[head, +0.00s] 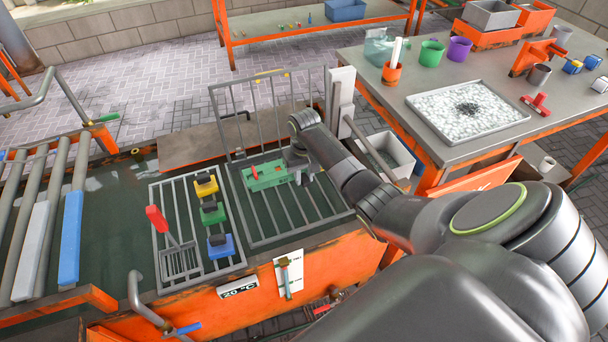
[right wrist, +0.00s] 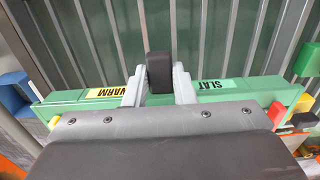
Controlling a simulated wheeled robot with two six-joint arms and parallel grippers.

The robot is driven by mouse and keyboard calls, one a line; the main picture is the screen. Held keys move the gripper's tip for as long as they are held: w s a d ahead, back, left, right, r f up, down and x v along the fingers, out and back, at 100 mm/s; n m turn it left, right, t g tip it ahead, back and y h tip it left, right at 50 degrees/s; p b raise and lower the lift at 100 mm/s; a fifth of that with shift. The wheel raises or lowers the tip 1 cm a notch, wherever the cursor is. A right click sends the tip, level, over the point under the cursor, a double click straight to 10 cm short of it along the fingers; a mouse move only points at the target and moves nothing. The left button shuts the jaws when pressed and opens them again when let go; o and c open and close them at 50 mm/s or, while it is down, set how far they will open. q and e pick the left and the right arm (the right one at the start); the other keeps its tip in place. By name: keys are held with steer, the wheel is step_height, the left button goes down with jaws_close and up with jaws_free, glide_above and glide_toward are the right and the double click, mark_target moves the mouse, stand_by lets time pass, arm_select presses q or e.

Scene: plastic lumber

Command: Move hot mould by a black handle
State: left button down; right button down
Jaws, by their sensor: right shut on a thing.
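A long green mould (head: 262,178) lies over the right grate of the tank in the head view. It also shows in the right wrist view (right wrist: 75,96), with a yellow "WARM" label and a green "SLAT" label on top. A black handle (right wrist: 159,72) stands up from its middle. My right gripper (right wrist: 159,88) has one finger on each side of this handle and is shut on it. In the head view my right gripper (head: 299,160) is at the mould's right part and hides some of it. My left gripper is not in view.
The left rack (head: 168,205) holds yellow, green and blue blocks with black tops (head: 213,212) and a red-handled tool (head: 157,220). An upright barred gate (head: 262,105) stands behind the mould. A workbench (head: 425,75) with a tray of white pellets (head: 470,108) is at right.

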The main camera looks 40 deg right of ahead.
mark_target(304, 200)
steer(key=shift+r+p, duration=0.25)
steer(key=shift+p, duration=0.15)
steer(key=shift+f, duration=0.7)
steer(key=shift+f+b, duration=1.6)
steer(key=shift+f, duration=1.2)
steer(key=shift+f+p, duration=0.1)
steer(key=shift+p, duration=0.5)
steer(key=shift+f, duration=0.55)
steer(key=c, duration=1.1)
jaws_free()
steer(key=shift+s, duration=0.15)
steer(key=shift+s+f, duration=0.15)
steer(key=shift+f, duration=0.05)
steer(key=o, duration=0.4)
steer(key=shift+r, duration=0.1)
